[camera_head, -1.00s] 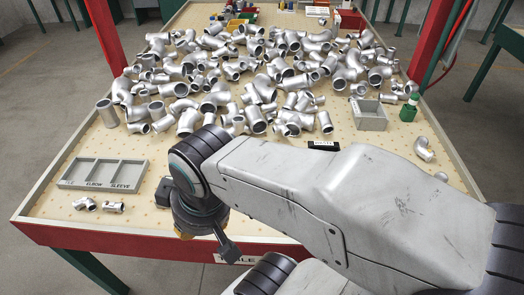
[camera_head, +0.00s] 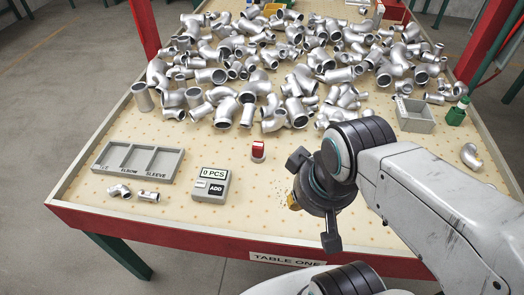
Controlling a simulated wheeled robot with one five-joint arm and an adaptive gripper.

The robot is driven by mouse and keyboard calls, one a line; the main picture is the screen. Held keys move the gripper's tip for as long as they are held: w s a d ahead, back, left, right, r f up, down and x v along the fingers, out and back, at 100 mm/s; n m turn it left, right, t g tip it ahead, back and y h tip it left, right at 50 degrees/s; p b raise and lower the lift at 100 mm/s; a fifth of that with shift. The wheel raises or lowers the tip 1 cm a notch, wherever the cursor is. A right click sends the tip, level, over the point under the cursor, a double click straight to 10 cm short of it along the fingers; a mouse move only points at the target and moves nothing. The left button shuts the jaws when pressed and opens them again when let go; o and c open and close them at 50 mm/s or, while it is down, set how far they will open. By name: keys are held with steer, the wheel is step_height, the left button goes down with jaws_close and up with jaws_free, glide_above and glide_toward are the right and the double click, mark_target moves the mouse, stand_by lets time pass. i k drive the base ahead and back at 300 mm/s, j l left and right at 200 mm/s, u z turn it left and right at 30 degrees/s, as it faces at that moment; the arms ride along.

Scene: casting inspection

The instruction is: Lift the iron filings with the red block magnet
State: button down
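The red block magnet (camera_head: 258,147) stands on the pegboard table near its middle, with a red top and a paler lower part. The iron filings (camera_head: 284,192) look like a small scatter of dark specks on the board, right of and nearer than the magnet. My gripper (camera_head: 312,204) is right beside the specks and may hide some of them. Its two dark fingers are spread wide apart, with nothing seen between them. It is to the right of the magnet and not touching it.
A grey counter (camera_head: 211,184) reading 0 PCS and a sorting tray (camera_head: 177,164) are at front left, with two small fittings before the tray. Piled metal pipe fittings (camera_head: 290,85) cover the back. A grey box (camera_head: 429,117) and green bottle (camera_head: 458,112) stand at right.

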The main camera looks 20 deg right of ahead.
mark_target(258, 153)
steer(key=i+j+u, duration=0.1)
steer(key=u, duration=0.3)
steer(key=i+j+u, duration=0.1)
steer(key=j+u, duration=0.3)
steer(key=i+u, duration=0.15)
steer(key=u, duration=0.25)
steer(key=i+j+u, duration=0.15)
steer(key=u, duration=0.3)
steer(key=i+u, duration=0.15)
steer(key=u, duration=0.25)
